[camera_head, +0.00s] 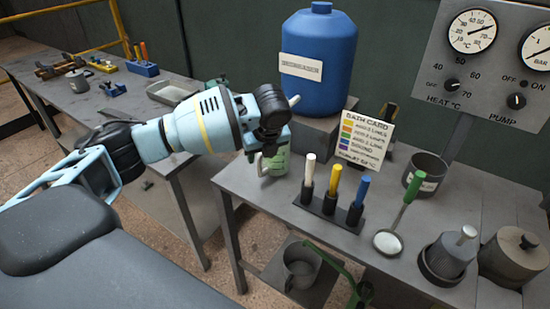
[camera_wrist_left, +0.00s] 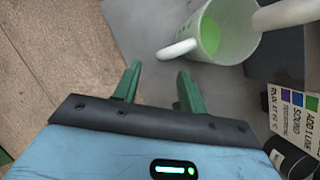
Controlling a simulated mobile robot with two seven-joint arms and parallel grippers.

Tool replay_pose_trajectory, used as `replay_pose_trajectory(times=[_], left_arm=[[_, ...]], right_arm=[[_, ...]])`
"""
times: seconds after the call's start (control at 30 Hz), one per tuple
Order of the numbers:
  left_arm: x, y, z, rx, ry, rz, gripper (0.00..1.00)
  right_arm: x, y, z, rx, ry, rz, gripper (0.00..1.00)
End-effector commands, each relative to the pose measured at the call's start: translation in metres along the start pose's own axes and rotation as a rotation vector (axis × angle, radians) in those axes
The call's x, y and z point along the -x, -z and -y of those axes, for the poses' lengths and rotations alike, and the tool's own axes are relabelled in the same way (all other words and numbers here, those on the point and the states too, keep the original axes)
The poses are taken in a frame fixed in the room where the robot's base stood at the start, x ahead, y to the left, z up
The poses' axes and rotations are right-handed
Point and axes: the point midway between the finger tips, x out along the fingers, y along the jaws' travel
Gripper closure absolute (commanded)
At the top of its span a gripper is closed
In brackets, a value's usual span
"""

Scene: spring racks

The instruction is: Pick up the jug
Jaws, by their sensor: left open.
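My right gripper is not in view.
A blue drum (camera_head: 320,65) stands behind the jug. A rack (camera_head: 328,212) with white, yellow and blue-topped handles stands to its right, before a card (camera_head: 364,137). A pale rod (camera_wrist_left: 285,14) overlaps the jug's rim in the left wrist view. A grey jug (camera_head: 301,268) sits below.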

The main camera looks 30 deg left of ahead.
Motion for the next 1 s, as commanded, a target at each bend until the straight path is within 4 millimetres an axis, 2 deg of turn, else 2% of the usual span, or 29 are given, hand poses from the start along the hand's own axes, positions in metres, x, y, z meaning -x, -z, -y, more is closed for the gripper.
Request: replay_pose_trajectory(times=[0.13, 0.37, 0.7, 1.0], left_arm=[[-0.018, 0.001, 0.000, -0.001, -0.004, -0.003, 0.58], [-0.025, 0.000, 0.001, 0.000, -0.001, -0.001, 0.58], [-0.068, -0.004, 0.003, 0.000, -0.002, -0.001, 0.58], [-0.073, -0.004, 0.004, 0.000, 0.001, 0.001, 0.58]], right_arm=[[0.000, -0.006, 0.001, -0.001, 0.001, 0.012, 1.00], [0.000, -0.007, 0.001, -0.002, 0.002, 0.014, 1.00], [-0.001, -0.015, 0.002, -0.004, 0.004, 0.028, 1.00], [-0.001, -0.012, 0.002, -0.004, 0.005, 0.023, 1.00]])
